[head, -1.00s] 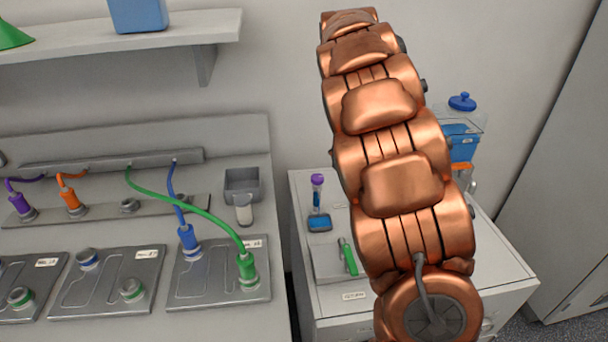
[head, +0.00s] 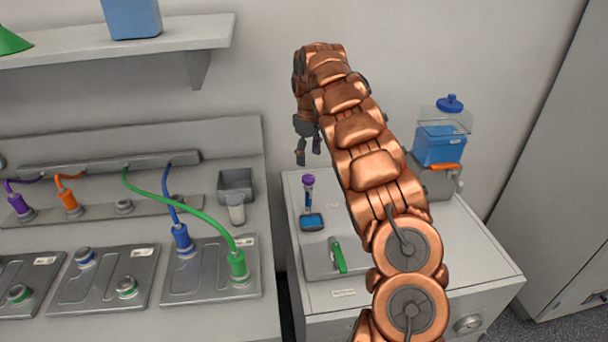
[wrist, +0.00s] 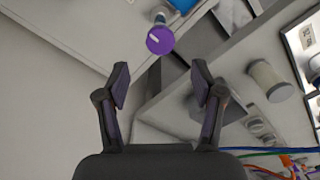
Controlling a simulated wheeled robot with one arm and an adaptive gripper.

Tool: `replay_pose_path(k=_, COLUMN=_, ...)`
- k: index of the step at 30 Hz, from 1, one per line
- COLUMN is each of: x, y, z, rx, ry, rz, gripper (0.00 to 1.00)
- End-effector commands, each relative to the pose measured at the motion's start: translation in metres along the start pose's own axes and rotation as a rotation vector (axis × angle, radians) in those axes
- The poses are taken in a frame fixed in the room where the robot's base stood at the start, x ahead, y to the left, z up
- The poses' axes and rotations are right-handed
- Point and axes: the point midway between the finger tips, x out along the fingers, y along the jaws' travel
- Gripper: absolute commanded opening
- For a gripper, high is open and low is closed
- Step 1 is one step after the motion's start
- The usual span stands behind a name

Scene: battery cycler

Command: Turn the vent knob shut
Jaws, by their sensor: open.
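A purple knob (head: 308,181) stands upright on a thin stem on the white cabinet top, behind a blue-faced block (head: 312,222). I take it to be the vent knob. In the wrist view the knob (wrist: 160,40) is seen end-on, with a white pointer line running diagonally across its face. My gripper (head: 308,152) hangs just above the knob in the head view. In the wrist view my gripper (wrist: 160,78) is open and empty, with the knob beyond the fingertips and roughly centred between them. No contact shows.
A green lever (head: 339,257) sits on a grey plate in front of the knob. A blue container (head: 440,146) with an orange handle (head: 444,166) stands to the right, partly behind my arm. The bench (head: 130,225) with cables and a grey bin (head: 236,184) lies left.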

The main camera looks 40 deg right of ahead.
Motion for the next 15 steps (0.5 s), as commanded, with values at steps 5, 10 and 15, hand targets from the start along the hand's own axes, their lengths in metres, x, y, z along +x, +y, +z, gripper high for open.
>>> replay_pose_path(k=5, x=0.014, y=0.000, z=0.001, rx=0.001, ry=-0.004, rz=-0.001, gripper=0.67)
replay_pose_path(k=10, x=0.037, y=-0.001, z=0.001, rx=0.000, ry=-0.004, rz=-0.001, gripper=0.67)
replay_pose_path(k=15, x=0.060, y=-0.001, z=0.001, rx=0.001, ry=-0.004, rz=-0.002, gripper=0.67)
